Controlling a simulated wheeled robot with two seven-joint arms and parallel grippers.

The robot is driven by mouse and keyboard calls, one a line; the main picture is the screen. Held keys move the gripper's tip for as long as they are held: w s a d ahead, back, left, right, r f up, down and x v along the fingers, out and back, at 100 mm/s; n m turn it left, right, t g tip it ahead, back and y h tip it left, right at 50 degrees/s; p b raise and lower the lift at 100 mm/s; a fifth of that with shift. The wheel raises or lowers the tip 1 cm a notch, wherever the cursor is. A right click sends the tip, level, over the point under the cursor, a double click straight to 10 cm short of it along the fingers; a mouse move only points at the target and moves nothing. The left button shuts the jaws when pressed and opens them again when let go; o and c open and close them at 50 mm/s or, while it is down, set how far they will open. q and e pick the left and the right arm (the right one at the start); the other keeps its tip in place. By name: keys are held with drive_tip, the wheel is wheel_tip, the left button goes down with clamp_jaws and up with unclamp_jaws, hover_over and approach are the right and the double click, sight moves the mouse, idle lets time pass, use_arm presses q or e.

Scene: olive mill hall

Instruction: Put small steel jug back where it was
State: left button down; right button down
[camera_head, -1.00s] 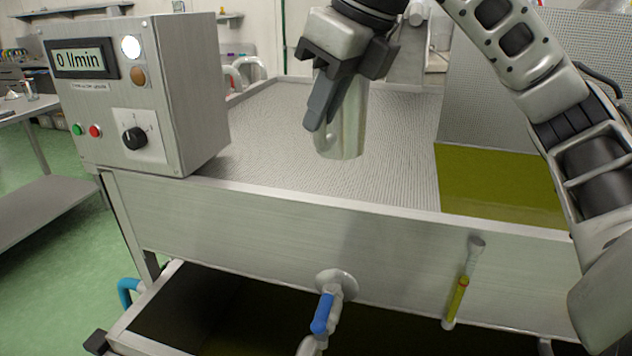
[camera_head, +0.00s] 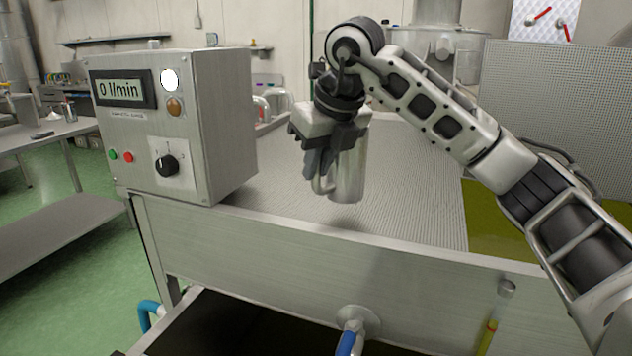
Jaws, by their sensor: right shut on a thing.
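The small steel jug (camera_head: 349,178) is a shiny metal cylinder with a handle on its left side. My right gripper (camera_head: 318,170) is shut on it near the handle, and the gripper and wrist hide its upper left part. The jug looks upright in front of the ribbed grey surface of the steel tank (camera_head: 270,190); I cannot tell how high above it the jug is. My left gripper is not in view.
A control box (camera_head: 225,125) reading 0 l/min stands on the tank's left corner, close to my right gripper. Green-yellow oil (camera_head: 482,228) lies at the tank's right. A blue-handled valve (camera_head: 350,325) sticks out in front. A steel side table (camera_head: 60,135) stands at far left.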

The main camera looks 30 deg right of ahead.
sight(316, 188)
drive_tip(key=shift+w+f, duration=0.35)
drive_tip(key=shift+f, duration=0.05)
drive_tip(key=shift+w+f, duration=0.1)
drive_tip(key=shift+f, duration=1.6)
drive_tip(key=shift+f, duration=0.2)
drive_tip(key=c, duration=1.4)
unclamp_jaws()
drive_tip(key=shift+r, duration=0.1)
